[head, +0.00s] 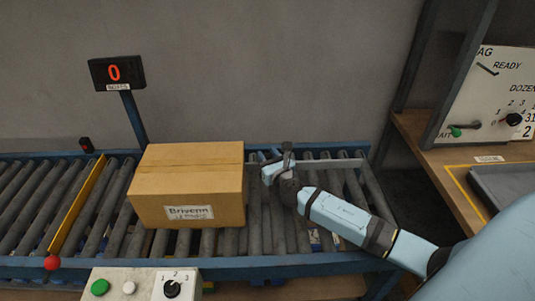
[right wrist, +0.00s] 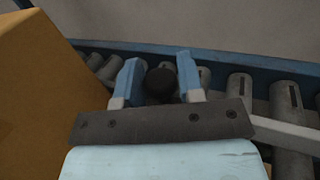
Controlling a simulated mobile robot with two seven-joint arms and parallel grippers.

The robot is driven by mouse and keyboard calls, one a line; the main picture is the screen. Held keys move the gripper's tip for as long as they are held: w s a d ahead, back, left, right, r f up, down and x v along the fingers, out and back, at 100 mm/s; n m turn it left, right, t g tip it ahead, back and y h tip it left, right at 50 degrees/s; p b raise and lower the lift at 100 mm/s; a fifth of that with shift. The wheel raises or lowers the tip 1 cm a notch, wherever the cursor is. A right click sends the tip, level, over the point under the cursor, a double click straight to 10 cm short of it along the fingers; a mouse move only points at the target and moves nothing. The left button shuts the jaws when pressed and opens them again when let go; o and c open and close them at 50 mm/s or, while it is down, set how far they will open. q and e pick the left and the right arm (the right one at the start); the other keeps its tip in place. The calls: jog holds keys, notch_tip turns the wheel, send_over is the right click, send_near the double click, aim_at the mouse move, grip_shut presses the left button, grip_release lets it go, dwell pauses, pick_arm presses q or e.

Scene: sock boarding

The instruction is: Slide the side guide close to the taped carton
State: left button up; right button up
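The taped carton (head: 187,190), brown with a white label, sits upright on the roller conveyor. The side guide (head: 335,163) is a thin grey bar across the rollers to the right of the carton; its bar also shows in the right wrist view (right wrist: 287,134). A black knob (right wrist: 161,83) stands at its carton end. My right gripper (head: 276,166) is just right of the carton, its two blue fingers on either side of the knob and seemingly touching it. The carton's side (right wrist: 40,90) fills the left of the wrist view. My left gripper is not in view.
A yellow bar with a red knob (head: 52,263) crosses the rollers left of the carton. A counter display (head: 116,72) reads 0 behind the conveyor. A button box (head: 140,285) stands in front. A bench with a dial panel (head: 495,100) and grey tray (head: 505,187) is at right.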

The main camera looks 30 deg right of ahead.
jog(key=shift+o, duration=1.3)
jog(key=shift+s, duration=0.15)
jog(key=s+a, duration=0.2)
jog(key=s, duration=1.1)
jog(key=shift+s+p, duration=0.15)
jog(key=shift+p, duration=0.2)
